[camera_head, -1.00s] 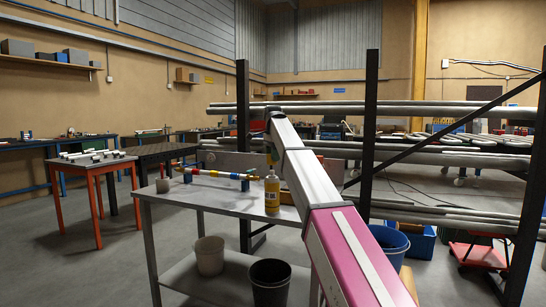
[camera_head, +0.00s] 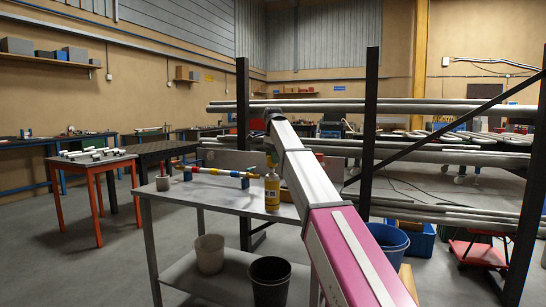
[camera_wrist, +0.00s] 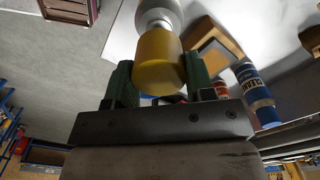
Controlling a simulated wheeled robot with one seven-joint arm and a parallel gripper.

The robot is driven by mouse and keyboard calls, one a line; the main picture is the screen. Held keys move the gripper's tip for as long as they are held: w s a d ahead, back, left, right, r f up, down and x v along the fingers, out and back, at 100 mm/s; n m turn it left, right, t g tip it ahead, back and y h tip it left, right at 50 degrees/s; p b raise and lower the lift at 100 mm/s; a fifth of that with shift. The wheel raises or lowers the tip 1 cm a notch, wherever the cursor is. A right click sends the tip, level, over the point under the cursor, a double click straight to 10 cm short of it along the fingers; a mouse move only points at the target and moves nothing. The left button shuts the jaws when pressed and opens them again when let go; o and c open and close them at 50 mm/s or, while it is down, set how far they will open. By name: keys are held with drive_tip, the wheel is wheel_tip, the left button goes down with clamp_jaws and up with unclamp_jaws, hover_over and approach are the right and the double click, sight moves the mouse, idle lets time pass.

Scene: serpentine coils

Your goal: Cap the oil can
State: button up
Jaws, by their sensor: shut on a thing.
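In the wrist view, a yellow cap-like cylinder (camera_wrist: 160,58) sits between the two green finger pads of my gripper (camera_wrist: 154,88), which is shut on it. A silver neck with a wider pale grey round part (camera_wrist: 158,14) lies straight beyond the yellow piece, in line with it. I cannot tell whether the two are touching or seated. In the head view, a yellow bottle-like container (camera_head: 272,194) stands upright at the right of the grey table, just below my gripper (camera_head: 270,162). The gripper is small there and partly hidden by my arm.
The grey table (camera_head: 225,194) also bears a striped pipe (camera_head: 220,173) and a small grey object (camera_head: 163,184). A blue-labelled bottle (camera_wrist: 252,88) and a brown box (camera_wrist: 207,47) show in the wrist view. Two buckets sit on the lower shelf. A pipe rack (camera_head: 371,120) stands behind.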

sight(273, 165)
drive_tip(key=shift+f, duration=0.4)
idle(0.3)
drive_tip(key=shift+f, duration=0.6)
drive_tip(key=shift+f, duration=0.9)
idle(1.5)
drive_tip(key=o, duration=1.4)
drive_tip(key=shift+r, duration=0.15)
drive_tip(key=shift+r, duration=3.6)
